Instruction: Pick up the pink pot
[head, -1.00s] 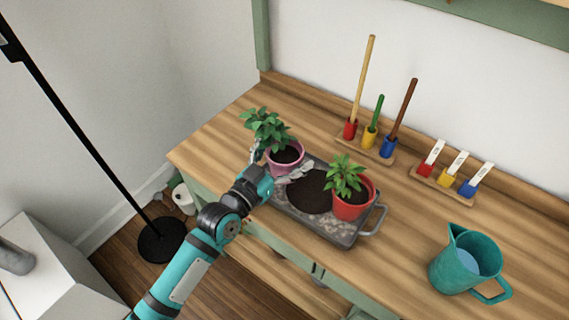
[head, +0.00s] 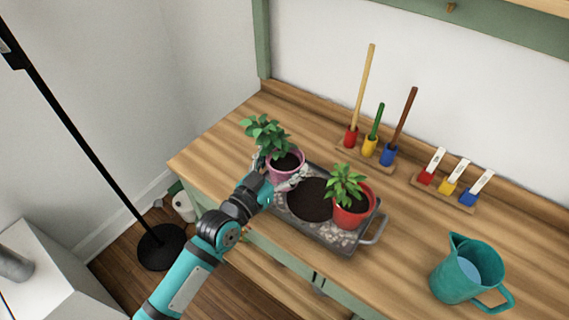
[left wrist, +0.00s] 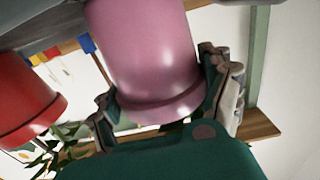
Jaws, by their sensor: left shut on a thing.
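The pink pot (head: 279,179) holds dark soil and a leafy green plant (head: 266,132). It is at the left end of a grey tray (head: 337,238) on the wooden bench; I cannot tell whether it touches the tray. My left gripper (head: 276,174) is shut on it, one finger on each side. In the left wrist view the pink pot (left wrist: 145,55) fills the space between the fingers of my left gripper (left wrist: 165,100), its rim near the palm. The plant is mostly hidden there. My right gripper is not in view.
A red pot (head: 350,217) with a plant stands on the tray's right part, beside dark soil (head: 308,200). A teal pitcher (head: 455,277) stands at the right. Tool holders (head: 370,156) and label markers (head: 450,187) line the back. The bench's left end is clear.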

